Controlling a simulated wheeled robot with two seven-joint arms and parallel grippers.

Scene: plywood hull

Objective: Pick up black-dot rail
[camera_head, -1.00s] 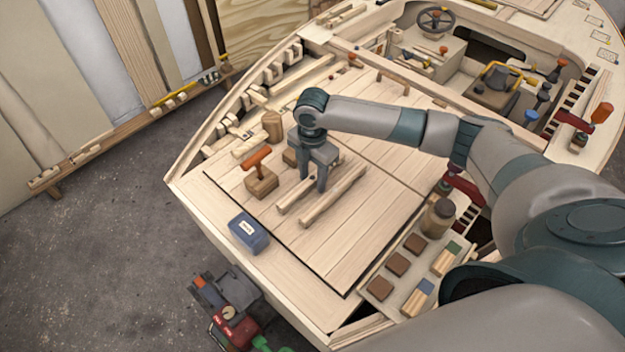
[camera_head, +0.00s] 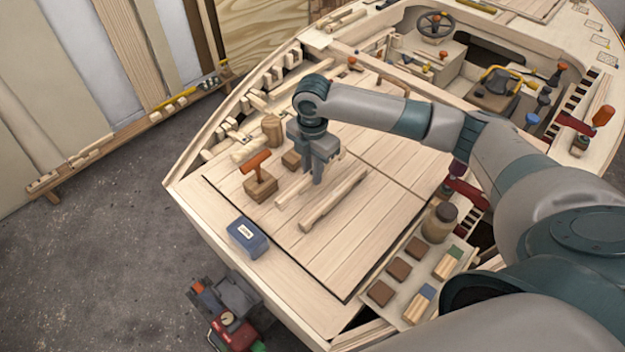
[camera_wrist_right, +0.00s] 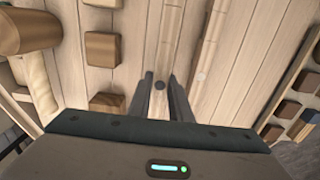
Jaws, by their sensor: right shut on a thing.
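The black-dot rail (camera_head: 289,196) is a slim pale wooden strip over the plywood deck panel. In the right wrist view this rail (camera_wrist_right: 170,35) runs away between the fingers, its black dot near their tips. My right gripper (camera_head: 317,180) points down and is shut on it, also in the right wrist view (camera_wrist_right: 160,82). The fingers hide part of the rail in the head view. I cannot tell how far it is off the panel. A similar rail (camera_head: 333,200) with a pale dot lies to its right, apart from it. My left gripper is not in view.
Small wooden blocks (camera_head: 291,158) stand behind. A tray with brown blocks (camera_head: 398,270) and a jar (camera_head: 438,222) is right. The panel's front is clear.

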